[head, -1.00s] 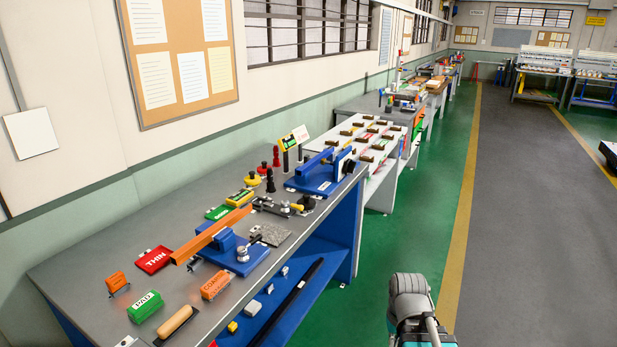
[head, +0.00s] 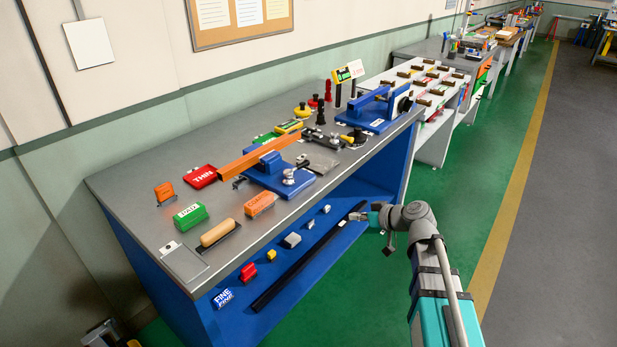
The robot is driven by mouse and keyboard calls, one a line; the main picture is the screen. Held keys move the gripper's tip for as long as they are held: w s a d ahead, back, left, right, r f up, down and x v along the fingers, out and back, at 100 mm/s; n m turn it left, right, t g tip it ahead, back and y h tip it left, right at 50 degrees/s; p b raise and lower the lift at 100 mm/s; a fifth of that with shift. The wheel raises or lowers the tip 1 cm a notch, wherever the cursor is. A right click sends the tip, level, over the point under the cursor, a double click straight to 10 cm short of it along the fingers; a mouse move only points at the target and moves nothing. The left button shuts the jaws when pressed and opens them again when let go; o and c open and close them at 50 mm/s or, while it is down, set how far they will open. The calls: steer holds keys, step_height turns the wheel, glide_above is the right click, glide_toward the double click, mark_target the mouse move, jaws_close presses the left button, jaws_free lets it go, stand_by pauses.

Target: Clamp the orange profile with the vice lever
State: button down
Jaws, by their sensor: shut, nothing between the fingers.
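The orange profile (head: 260,153) is a long bar lying across the blue vice (head: 269,177) on the grey workbench. The vice lever (head: 301,163) is a short dark handle at the right of the vice, by a round metal knob (head: 289,176). Whether the jaws of the vice touch the profile is too small to tell. My gripper (head: 366,217) is shut and empty, in front of the bench's front edge, to the right of the vice and lower in the picture. It is well apart from the lever and the profile.
Orange, green and red blocks, a wooden-handled tool (head: 217,233) and a grey plate (head: 184,262) lie at the bench's near end. A second blue device (head: 371,116) stands farther along. A lower shelf holds small blocks and a black bar (head: 305,258). Green floor is free on the right.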

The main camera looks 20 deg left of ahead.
mark_target(303, 167)
steer(key=w+a+r+n+t+y+b, duration=0.1)
steer(key=w+a+r+t+y+b, duration=0.2)
steer(key=w+a+r+t+y, duration=0.1)
steer(key=shift+w+a+r+n, duration=0.2)
steer(key=shift+w+a+n, duration=0.3)
steer(key=shift+w, duration=0.6)
steer(key=shift+a, duration=0.2)
steer(key=x, duration=1.3)
steer(key=shift+w+a, duration=0.2)
steer(key=shift+a, duration=0.15)
